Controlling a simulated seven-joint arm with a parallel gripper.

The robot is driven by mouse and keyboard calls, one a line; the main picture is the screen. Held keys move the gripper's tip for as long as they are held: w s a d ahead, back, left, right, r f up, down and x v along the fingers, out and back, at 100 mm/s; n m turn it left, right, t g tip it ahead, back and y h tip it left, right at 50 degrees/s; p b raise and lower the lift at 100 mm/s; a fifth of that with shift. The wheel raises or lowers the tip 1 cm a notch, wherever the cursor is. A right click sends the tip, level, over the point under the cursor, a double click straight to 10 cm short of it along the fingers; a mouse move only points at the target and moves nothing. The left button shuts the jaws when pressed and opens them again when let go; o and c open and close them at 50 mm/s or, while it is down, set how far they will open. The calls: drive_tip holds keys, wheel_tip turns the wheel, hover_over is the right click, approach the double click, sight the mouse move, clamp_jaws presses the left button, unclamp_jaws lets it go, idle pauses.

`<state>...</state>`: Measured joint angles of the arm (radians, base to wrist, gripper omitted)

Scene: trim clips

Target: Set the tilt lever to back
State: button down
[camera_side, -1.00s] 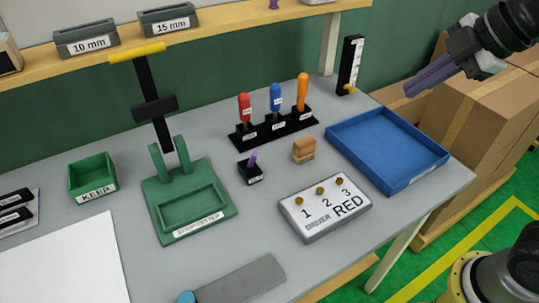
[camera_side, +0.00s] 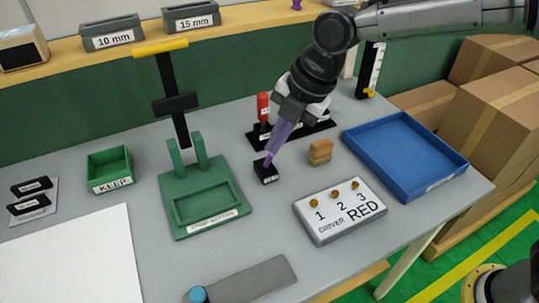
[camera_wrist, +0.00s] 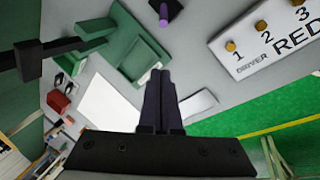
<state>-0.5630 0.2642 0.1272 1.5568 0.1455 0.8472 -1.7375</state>
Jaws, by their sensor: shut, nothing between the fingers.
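The tilt lever is a small purple stick on a black base (camera_side: 265,172) with a white label, on the grey table right of the green press. In the wrist view the purple lever (camera_wrist: 163,14) and its black base show at the top edge, ahead of the fingertips. My gripper (camera_side: 271,152) is shut and empty, its purple-grey fingers pointing down at the lever base. In the side view the fingers largely hide the lever, so I cannot tell its tilt or whether they touch. The shut fingers also show in the wrist view (camera_wrist: 158,76).
The green press (camera_side: 205,205) stands left of the base. The screwdriver rack (camera_side: 258,140) is close behind, partly hidden by my arm. A tan block (camera_side: 320,152), the label board (camera_side: 335,222) and the blue tray (camera_side: 445,180) lie to the right.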

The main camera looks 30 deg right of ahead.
sight(269, 160)
drive_tip(key=shift+f, duration=0.1)
drive_tip(key=x, duration=0.9)
drive_tip(key=shift+w+f, duration=0.1)
drive_tip(key=shift+f, duration=0.25)
drive_tip(key=w+d, duration=0.1)
drive_tip(key=w+d+r, duration=0.1)
drive_tip(key=d, duration=0.1)
drive_tip(key=shift+w+d, duration=0.1)
